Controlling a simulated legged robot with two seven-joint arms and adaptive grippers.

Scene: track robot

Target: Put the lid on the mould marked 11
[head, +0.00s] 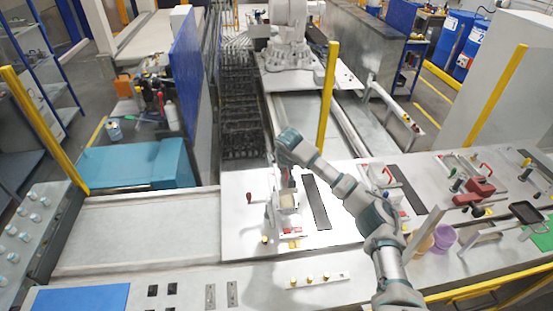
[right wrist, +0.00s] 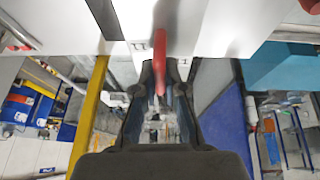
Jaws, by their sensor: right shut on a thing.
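My right gripper (head: 287,180) reaches over the white worktop to a pale block-like fixture (head: 288,201), perhaps a mould. In the right wrist view my right gripper (right wrist: 160,105) has its fingers on both sides of a red handle (right wrist: 160,60) and is shut on it. The handle stands out from a white surface. What it is fixed to, and whether that is the lid, I cannot tell. The fixture has red and white parts at its base. No number 11 is legible on it. My left gripper is in neither view.
A small red knob (head: 249,197) stands left of the fixture, and a dark slot (head: 317,202) lies right of it. More red-handled fixtures (head: 480,187) stand on the right bench. A purple cup (head: 444,237) is at the right. The left tray (head: 135,235) is empty.

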